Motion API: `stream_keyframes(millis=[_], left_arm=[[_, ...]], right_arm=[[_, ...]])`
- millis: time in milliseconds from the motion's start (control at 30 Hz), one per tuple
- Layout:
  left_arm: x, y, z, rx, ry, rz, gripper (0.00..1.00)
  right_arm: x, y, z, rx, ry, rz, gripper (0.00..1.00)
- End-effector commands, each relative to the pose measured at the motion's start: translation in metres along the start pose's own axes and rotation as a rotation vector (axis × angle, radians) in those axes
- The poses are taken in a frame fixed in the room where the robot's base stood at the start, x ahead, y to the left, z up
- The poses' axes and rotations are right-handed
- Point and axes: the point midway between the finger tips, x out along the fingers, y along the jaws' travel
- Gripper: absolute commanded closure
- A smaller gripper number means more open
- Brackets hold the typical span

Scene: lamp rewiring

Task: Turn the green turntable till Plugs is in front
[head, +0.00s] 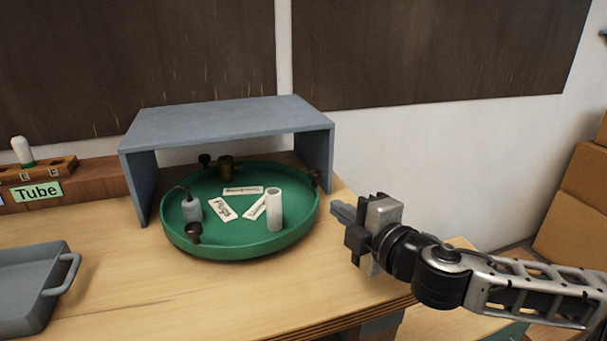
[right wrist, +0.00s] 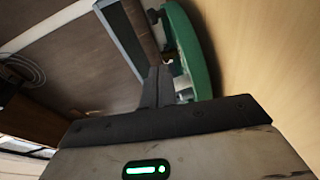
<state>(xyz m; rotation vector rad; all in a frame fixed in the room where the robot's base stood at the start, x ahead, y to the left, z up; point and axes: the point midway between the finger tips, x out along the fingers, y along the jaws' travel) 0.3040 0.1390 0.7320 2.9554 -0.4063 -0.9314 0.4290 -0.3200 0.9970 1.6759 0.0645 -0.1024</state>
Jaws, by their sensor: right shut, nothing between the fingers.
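The green turntable (head: 240,244) stands on the wooden bench, partly under a grey shelf. White labels lie at its middle. The one reading Plugs (head: 223,209) is left of centre and faces the front left. A grey block with a cable (head: 191,208) and a dark knob (head: 194,233) are at the left side. A white tube (head: 275,210) stands at the front right. A brass part (head: 226,168) is at the back. My right gripper (head: 338,211) is shut and empty, just right of the turntable rim and apart from it in the head view. The turntable (right wrist: 188,45) shows beyond the fingers in the right wrist view.
The grey shelf (head: 228,122) covers the back of the turntable, its legs close to both sides. A grey tray (head: 30,290) lies at the front left. A wooden rack labelled Tube (head: 37,192) is at the left. The bench in front of the turntable is clear.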

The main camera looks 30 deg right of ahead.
Motion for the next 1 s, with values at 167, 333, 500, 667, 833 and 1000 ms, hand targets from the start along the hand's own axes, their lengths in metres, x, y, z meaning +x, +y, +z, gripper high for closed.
stream_keyframes(millis=[167,333,500,667,833,1000], left_arm=[[0.0,0.0,0.001,-0.002,0.001,0.001,0.64],[0.0,0.0,-0.001,-0.001,0.001,0.0,0.64],[-0.001,0.0,-0.002,0.001,-0.001,-0.001,0.64],[-0.003,0.0,-0.003,0.005,-0.006,-0.004,0.64],[-0.004,-0.001,-0.004,0.01,-0.01,-0.007,0.64],[-0.004,-0.001,-0.004,0.014,-0.012,-0.008,0.64]], right_arm=[[0.014,0.001,0.0,0.0,0.0,0.004,1.0],[0.032,0.002,0.001,0.001,-0.003,0.005,1.0],[0.053,0.003,0.0,0.002,-0.002,0.003,1.0],[0.077,0.003,0.0,0.002,-0.001,0.003,1.0],[0.103,0.002,0.005,-0.001,-0.003,0.001,1.0],[0.118,0.001,0.021,-0.002,-0.001,0.0,1.0]])
